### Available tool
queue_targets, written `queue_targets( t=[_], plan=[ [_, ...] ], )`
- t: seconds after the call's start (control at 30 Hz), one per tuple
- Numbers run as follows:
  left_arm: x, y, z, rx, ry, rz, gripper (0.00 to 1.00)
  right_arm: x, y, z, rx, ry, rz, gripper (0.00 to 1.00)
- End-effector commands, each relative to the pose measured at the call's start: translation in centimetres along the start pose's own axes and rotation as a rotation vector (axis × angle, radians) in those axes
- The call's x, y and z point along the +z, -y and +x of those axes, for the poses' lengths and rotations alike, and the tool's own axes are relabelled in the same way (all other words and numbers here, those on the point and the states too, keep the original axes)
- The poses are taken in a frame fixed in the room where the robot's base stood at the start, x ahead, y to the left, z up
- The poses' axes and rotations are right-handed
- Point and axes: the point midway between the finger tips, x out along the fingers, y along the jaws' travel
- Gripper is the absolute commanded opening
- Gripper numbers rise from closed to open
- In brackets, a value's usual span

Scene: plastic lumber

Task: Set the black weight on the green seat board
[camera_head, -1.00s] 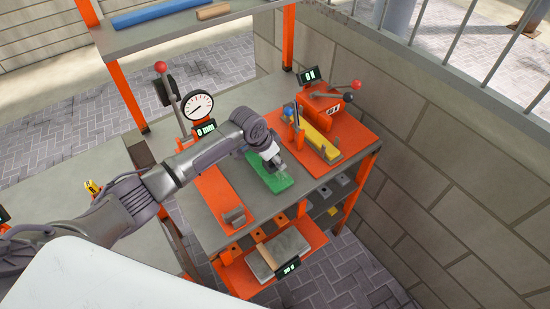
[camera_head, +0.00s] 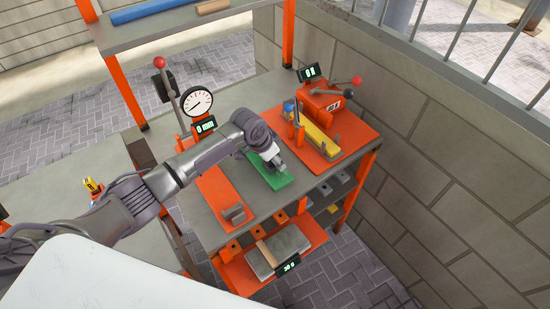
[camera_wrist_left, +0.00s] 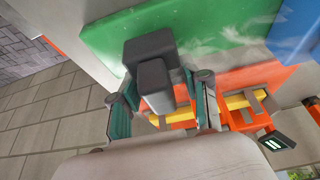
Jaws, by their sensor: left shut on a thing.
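The green seat board (camera_head: 284,181) lies on the grey bench top between two orange plates. It fills the upper part of the left wrist view (camera_wrist_left: 215,25). My left gripper (camera_head: 274,163) is over the board, pointing down. In the left wrist view my left gripper (camera_wrist_left: 163,105) is shut on a dark block, the black weight (camera_wrist_left: 150,50), which appears right over the board. I cannot tell whether the weight touches the board. In the head view the gripper mostly hides the weight. My right gripper is not in view.
A dial gauge (camera_head: 197,102) with a red-knobbed lever stands behind my left arm. An orange lever press (camera_head: 322,104) with a yellow bar (camera_head: 318,142) is right of the board. A grey wall (camera_head: 430,150) closes the right side. Small blocks fill the lower shelf (camera_head: 325,190).

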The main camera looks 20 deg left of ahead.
Motion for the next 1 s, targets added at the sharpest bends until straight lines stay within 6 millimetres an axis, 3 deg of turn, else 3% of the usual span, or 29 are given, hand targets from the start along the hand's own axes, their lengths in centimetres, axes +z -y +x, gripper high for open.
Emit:
queue_targets(
  t=[0.6,0.63,0.8,1.0],
  plan=[
    [0.29,0.04,0.99,-0.001,-0.004,0.001,0.00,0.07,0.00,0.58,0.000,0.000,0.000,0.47],
    [0.25,0.05,0.92,-0.001,-0.004,0.001,0.51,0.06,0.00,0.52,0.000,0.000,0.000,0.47],
    [0.31,0.03,0.95,-0.001,-0.002,0.001,0.76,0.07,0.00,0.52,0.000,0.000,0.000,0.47],
    [0.39,0.02,0.99,0.000,-0.001,0.000,0.76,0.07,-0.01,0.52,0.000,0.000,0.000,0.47]
  ],
)
